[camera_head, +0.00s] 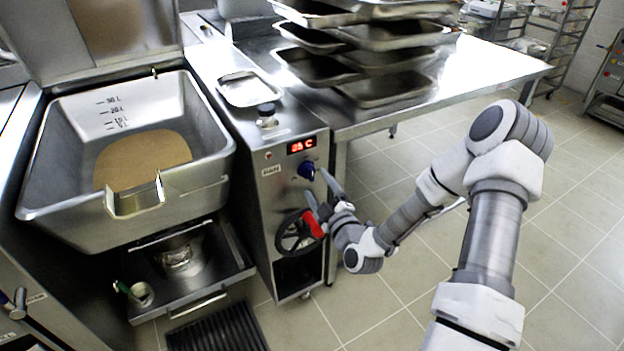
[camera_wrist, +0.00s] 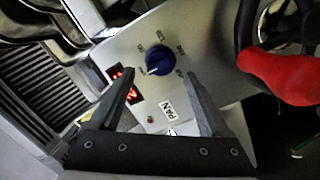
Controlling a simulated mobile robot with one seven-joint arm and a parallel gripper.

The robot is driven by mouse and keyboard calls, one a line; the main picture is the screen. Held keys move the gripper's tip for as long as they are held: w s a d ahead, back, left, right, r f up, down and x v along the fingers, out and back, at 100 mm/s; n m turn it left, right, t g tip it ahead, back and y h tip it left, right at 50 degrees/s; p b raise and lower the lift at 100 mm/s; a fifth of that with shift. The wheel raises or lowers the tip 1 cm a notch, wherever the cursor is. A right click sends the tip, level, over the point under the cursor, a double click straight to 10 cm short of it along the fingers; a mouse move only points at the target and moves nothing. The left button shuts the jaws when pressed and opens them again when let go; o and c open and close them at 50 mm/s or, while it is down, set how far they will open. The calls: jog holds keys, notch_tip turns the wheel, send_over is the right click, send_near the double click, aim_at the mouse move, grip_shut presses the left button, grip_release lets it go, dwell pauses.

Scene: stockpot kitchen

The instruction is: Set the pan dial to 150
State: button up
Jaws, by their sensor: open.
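The pan dial (camera_head: 307,170) is a blue knob on the steel front panel, below a red lit display (camera_head: 301,145) that seems to read 25 C. In the wrist view the blue dial (camera_wrist: 159,60) sits beyond and between my fingertips, with markings around it too small to read. A PAN label (camera_wrist: 168,109) is beside it. My gripper (camera_head: 318,190) is open and empty in front of the panel, just right of and below the dial. In the wrist view its two fingers (camera_wrist: 160,82) are spread apart, and neither visibly touches the dial.
A black handwheel with a red grip (camera_head: 313,224) is just below the dial, close to my gripper. The tilting pan (camera_head: 190,115) stands open at the left. Stacked trays (camera_head: 385,90) rest on the steel table at the right. The tiled floor right of the panel is clear.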

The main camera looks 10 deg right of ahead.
aim_at(312, 177)
jog(key=shift+w+a, duration=0.25)
jog(key=shift+w, duration=0.85)
jog(key=shift+w+a, duration=0.2)
jog(key=shift+w, duration=0.85)
jog(key=shift+c, duration=0.3)
grip_shut()
